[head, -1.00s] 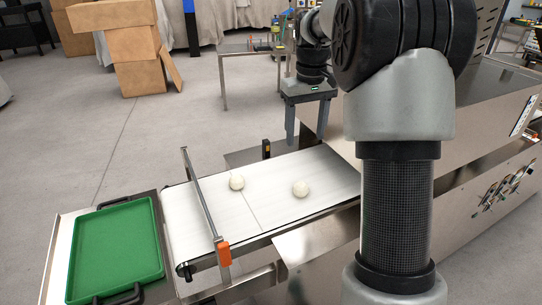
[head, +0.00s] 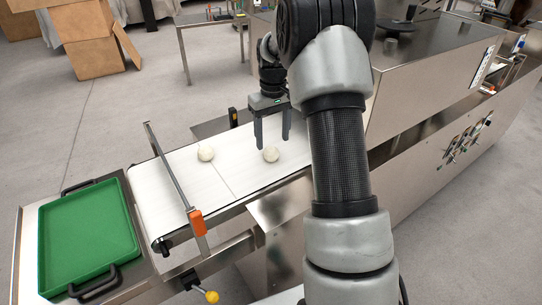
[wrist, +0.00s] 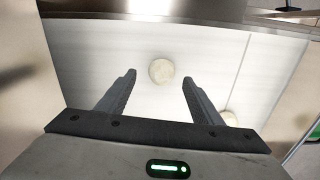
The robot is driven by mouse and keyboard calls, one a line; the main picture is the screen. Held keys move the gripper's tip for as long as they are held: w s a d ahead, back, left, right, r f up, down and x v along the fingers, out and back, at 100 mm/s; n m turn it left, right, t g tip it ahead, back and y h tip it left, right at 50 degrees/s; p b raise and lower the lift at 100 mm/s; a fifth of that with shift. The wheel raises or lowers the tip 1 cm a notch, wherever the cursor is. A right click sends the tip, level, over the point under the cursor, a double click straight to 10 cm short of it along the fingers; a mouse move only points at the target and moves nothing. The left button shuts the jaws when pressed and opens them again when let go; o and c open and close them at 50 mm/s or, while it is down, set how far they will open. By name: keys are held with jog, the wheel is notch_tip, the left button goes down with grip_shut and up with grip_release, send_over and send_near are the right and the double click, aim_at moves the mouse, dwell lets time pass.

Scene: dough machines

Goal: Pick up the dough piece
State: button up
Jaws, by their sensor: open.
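Two round, pale dough pieces lie on the white conveyor belt (head: 181,196). One dough piece (head: 271,154) is on the right of the belt, and the other dough piece (head: 206,154) is to its left. My gripper (head: 272,146) is open and empty, pointing down by the right dough piece. In the wrist view, that dough piece (wrist: 162,72) shows ahead of and between the two fingertips (wrist: 158,76), apart from both. The second dough piece (wrist: 229,118) shows beside the right finger, partly hidden by it.
A metal bar with an orange clamp (head: 197,221) crosses over the belt's left part. A green tray (head: 88,283) stands left of the belt. The steel machine housing (head: 425,95) rises to the right.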

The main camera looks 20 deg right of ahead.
aim_at(271, 148)
jog(key=f, duration=0.5)
jog(key=shift+w+a+f, duration=0.1)
jog(key=shift+w+a, duration=0.05)
jog(key=shift+a, duration=0.1)
jog(key=shift+c, duration=0.4)
jog(key=c, duration=1.1)
